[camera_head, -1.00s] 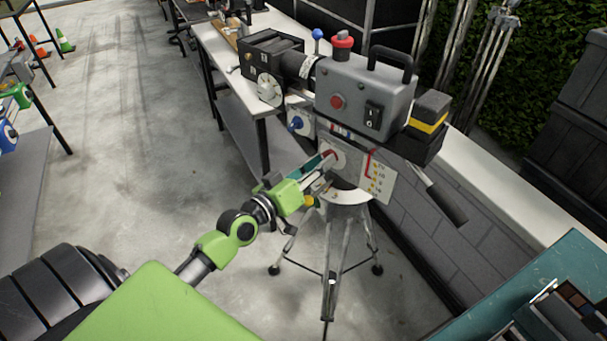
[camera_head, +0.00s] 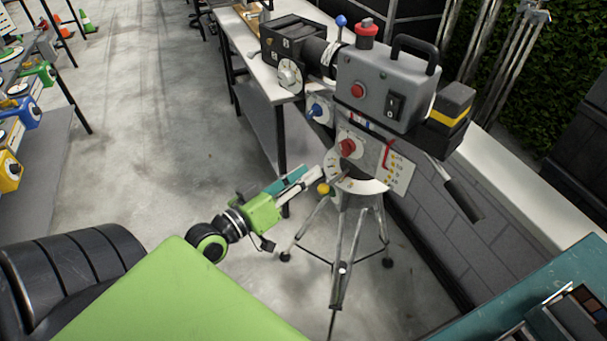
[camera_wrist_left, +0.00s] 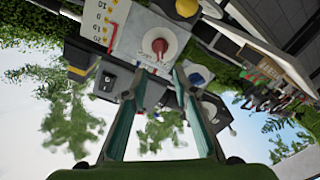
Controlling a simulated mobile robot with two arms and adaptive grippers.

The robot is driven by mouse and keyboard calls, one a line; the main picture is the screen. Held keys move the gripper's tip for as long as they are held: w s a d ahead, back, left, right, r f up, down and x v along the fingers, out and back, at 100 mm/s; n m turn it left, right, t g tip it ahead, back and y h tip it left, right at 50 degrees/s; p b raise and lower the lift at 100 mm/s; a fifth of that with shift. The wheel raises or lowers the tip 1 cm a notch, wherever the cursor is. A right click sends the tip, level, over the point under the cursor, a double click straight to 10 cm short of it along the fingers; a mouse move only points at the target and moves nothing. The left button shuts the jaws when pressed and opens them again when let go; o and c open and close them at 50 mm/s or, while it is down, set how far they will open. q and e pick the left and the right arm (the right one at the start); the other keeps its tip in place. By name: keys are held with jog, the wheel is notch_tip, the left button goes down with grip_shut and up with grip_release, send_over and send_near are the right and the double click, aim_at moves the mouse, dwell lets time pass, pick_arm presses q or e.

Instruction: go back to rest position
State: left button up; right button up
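My left gripper (camera_head: 303,180) reaches in from the left in the head view, below and to the left of the grey camera device (camera_head: 388,88) on its tripod (camera_head: 345,240). The gripper is apart from the device's red knob (camera_head: 347,148). In the left wrist view the two teal fingers stand apart with nothing held between them (camera_wrist_left: 160,75). The red knob (camera_wrist_left: 160,46) shows beyond the fingertips there. My right gripper is not in view.
A long white table (camera_head: 232,52) stands behind the device. A low block wall (camera_head: 440,205) runs along the right. A teal surface (camera_head: 490,315) lies at lower right. Shelves with colored items (camera_head: 40,115) stand at far left. The grey floor (camera_head: 150,130) between is clear.

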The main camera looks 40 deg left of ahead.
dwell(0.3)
pick_arm(q)
jog(key=s+a+f+g+y, duration=0.2)
jog(key=a+f+g, duration=0.1)
jog(key=f, duration=1.1)
jog(key=s+a+f+g+y, duration=0.1)
jog(key=s+a+f+g, duration=0.15)
jog(key=f, duration=1.05)
jog(key=s+d+f+m+g, duration=0.1)
jog(key=s+d+f+g, duration=0.1)
jog(key=s+f, duration=0.55)
jog(key=s+d+f+m+g, duration=0.1)
jog(key=s+f+m+g, duration=0.2)
jog(key=f, duration=0.8)
jog(key=s+d+f+m+g, duration=0.1)
jog(key=s+d+f+g, duration=0.1)
jog(key=s, duration=0.6)
jog(key=s+d+f+m+g, duration=0.1)
jog(key=s+d+f+g, duration=0.1)
jog(key=s+d+f, duration=0.3)
jog(key=s+d+f+g, duration=0.2)
jog(key=s+f, duration=0.4)
jog(key=s, duration=0.4)
jog(key=shift+s+d+f+m, duration=0.35)
jog(key=shift+d+f+m, duration=0.05)
jog(key=shift+d, duration=0.3)
